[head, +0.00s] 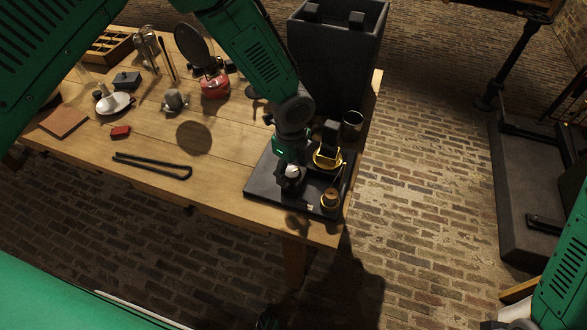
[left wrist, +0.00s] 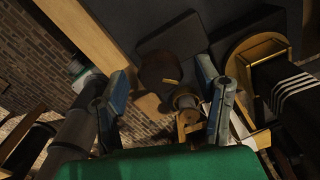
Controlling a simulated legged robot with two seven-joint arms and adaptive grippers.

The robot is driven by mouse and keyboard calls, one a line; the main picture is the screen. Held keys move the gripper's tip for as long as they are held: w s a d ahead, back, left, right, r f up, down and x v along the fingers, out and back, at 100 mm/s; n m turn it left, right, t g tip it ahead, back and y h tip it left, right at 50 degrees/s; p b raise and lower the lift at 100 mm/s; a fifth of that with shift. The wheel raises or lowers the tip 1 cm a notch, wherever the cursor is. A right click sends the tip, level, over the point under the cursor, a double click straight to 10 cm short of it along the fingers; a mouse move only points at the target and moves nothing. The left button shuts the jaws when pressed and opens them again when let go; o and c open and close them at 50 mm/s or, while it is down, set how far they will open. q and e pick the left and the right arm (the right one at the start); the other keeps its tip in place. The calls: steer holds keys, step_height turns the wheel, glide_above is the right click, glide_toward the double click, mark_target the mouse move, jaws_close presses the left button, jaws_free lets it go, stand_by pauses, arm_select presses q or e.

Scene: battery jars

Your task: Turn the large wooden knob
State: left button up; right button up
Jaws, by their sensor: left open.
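A round wooden knob (head: 330,197) stands near the front right corner of a black board (head: 262,180) on the table. In the left wrist view a brown round wooden knob (left wrist: 160,72) shows ahead, between the fingers and beyond their tips. My left gripper (head: 291,182) is over the board, to the left of the knob in the head view. In the left wrist view its two blue-grey fingers (left wrist: 160,92) are spread apart with nothing gripped. I cannot tell whether either finger touches the knob.
A brass-ringed black part (head: 326,158) stands on the board behind the knob. A glass jar (head: 352,124) and a tall dark box (head: 335,60) stand farther back. Black tongs (head: 152,166) lie left of the board. The table's right edge is close to the board.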

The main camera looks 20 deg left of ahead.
arm_select(q)
steer(key=shift+a+f, duration=0.3)
steer(key=shift+f, duration=0.2)
steer(key=shift+d, duration=0.4)
steer(key=shift+c, duration=0.4)
steer(key=shift+d+r, duration=0.15)
steer(key=shift+d, duration=0.2)
steer(key=c, duration=1.1)
steer(key=n, duration=0.3)
steer(key=shift+w+a, duration=0.1)
steer(key=shift+a, duration=0.3)
steer(key=shift+o, duration=0.2)
steer(key=shift+n, duration=1)
steer(key=shift+d, duration=0.2)
arm_select(e)
steer(key=shift+d+f, duration=0.1)
arm_select(q)
steer(key=shift+a, duration=0.1)
